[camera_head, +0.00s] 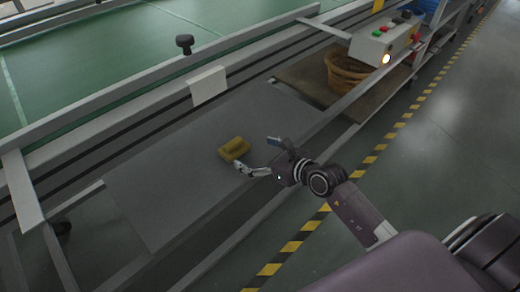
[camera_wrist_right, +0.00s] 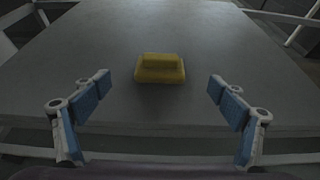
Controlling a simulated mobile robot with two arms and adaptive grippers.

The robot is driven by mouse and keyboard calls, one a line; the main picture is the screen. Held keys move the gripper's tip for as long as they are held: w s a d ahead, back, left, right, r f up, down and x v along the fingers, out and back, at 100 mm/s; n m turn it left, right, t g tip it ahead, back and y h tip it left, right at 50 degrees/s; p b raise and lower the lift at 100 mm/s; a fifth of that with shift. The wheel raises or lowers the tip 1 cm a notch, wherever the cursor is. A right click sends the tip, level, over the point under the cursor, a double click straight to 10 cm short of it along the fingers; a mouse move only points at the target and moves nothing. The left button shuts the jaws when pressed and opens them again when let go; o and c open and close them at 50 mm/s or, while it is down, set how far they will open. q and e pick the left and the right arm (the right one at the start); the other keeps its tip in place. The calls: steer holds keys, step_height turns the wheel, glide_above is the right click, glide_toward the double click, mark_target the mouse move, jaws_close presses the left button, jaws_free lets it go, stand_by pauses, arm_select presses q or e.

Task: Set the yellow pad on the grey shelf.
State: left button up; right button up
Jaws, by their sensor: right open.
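The yellow pad (camera_head: 234,149) lies flat on the grey shelf (camera_head: 170,190), near the shelf's middle. In the right wrist view the pad (camera_wrist_right: 160,68) shows a raised block on a wider base. It sits ahead of my right gripper and between the lines of its fingers. My right gripper (camera_head: 257,158) is open and empty, close to the pad at the shelf's aisle-side edge. In the right wrist view its two blue-padded fingers (camera_wrist_right: 160,98) are spread wide and apart from the pad. My left gripper is not in view.
A wicker basket (camera_head: 345,72) stands on a brown board (camera_head: 312,75) farther back. Metal rails (camera_head: 200,55) run behind the shelf. The rest of the shelf top is bare.

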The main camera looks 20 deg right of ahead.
steer(key=shift+s+a+r+m, duration=0.15)
steer(key=shift+a+r+m, duration=0.15)
step_height(320, 180, up, 6)
steer(key=m+t, duration=0.5)
steer(key=m, duration=0.5)
steer(key=s+d+f+m+h, duration=0.1)
steer(key=s+d+m+h, duration=0.1)
steer(key=d+m+h, duration=0.5)
steer(key=s+d+f+m+g+h, duration=0.1)
steer(key=s+f+m+g, duration=0.35)
steer(key=f+m, duration=0.4)
steer(key=s+f+m+g+h, duration=0.1)
steer(key=s+f+m+g, duration=0.2)
steer(key=s+f+m, duration=0.5)
steer(key=s+a+f+m+g+y, duration=0.4)
steer(key=s+a+f+g, duration=0.3)
steer(key=s+a+f, duration=0.4)
steer(key=s+f, duration=0.1)
steer(key=s, duration=0.2)
steer(key=shift+s+f+y, duration=0.15)
steer(key=shift+f+y, duration=0.15)
steer(key=shift+f, duration=0.05)
